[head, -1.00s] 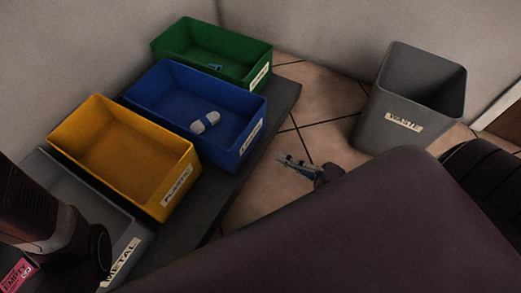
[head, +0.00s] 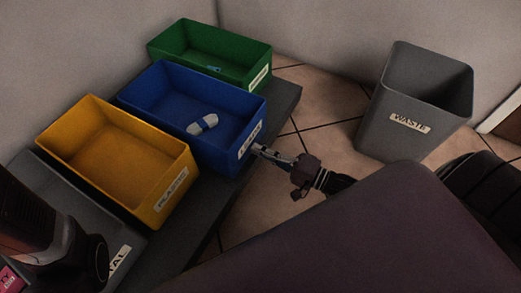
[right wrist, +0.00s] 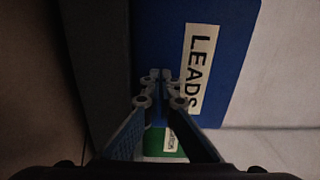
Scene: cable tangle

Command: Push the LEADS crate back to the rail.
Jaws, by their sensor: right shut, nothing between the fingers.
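The blue LEADS crate (head: 146,90) stands on a dark shelf between the yellow and green crates, with a white and blue coiled item (head: 203,124) inside. My right gripper (head: 258,149) is shut and empty, with its tips at the crate's labelled front face. In the right wrist view the shut fingertips (right wrist: 160,76) sit beside the LEADS label (right wrist: 196,68) against the blue wall (right wrist: 235,40); I cannot tell for sure whether they touch. The rail is not clearly visible. My left arm shows at the lower left, its gripper out of view.
The yellow PLASTIC crate (head: 170,204) stands close on the near side, and the green crate (head: 256,65) on the far side. The dark shelf (head: 284,101) has a bare front strip. A grey WASTE bin (head: 385,125) stands on the tiled floor at right.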

